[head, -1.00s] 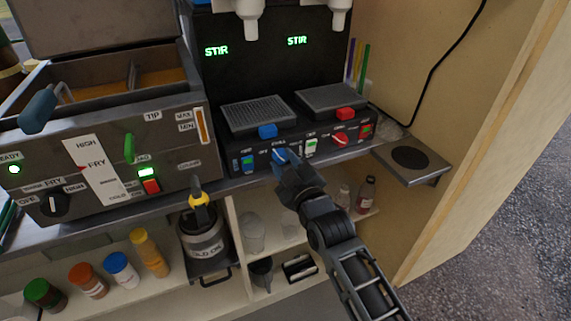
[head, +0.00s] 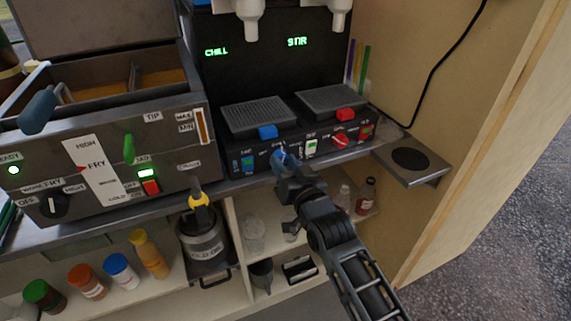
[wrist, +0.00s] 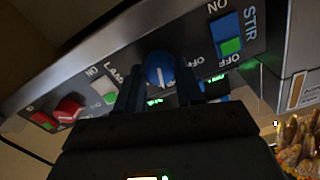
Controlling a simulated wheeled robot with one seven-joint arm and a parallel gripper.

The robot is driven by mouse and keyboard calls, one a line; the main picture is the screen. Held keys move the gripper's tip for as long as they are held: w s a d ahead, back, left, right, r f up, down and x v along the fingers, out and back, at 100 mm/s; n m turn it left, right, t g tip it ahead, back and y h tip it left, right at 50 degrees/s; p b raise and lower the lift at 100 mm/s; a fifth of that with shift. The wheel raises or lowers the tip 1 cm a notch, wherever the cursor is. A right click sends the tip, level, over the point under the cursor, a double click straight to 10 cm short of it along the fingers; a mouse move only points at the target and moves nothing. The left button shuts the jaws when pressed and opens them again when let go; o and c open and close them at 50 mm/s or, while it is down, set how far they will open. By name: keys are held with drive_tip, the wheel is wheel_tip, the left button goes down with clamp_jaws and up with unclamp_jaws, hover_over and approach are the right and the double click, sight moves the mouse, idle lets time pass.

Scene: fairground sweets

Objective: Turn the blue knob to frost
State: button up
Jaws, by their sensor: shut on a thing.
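The blue knob (head: 279,157) is on the black front panel of the twin-bowl machine (head: 290,60), left of centre. My gripper (head: 283,165) is at the panel with its fingers around the knob, shut on it. In the wrist view the blue knob (wrist: 159,70) sits between the two dark fingers, its white pointer line visible. The knob's lettering is mostly hidden by my gripper. The left green display (head: 216,52) reads CHILL. The right green display (head: 297,41) reads STIR.
A blue-and-green STIR switch (wrist: 228,34) sits beside the knob. A red knob (head: 340,140) and a white-green switch (head: 311,147) are to the right. The fryer (head: 100,150) stands left, with an oil can (head: 203,240) below. Bottles (head: 366,195) stand on the shelf under my arm.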

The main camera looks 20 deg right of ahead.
drive_tip(key=shift+m+p, duration=1)
drive_tip(key=shift+m, duration=3.2)
drive_tip(key=shift+f, duration=0.1)
drive_tip(key=o, duration=1)
drive_tip(key=shift+o, duration=0.2)
drive_tip(key=s+b, duration=0.1)
drive_tip(key=s, duration=0.6)
drive_tip(key=shift+s, duration=0.4)
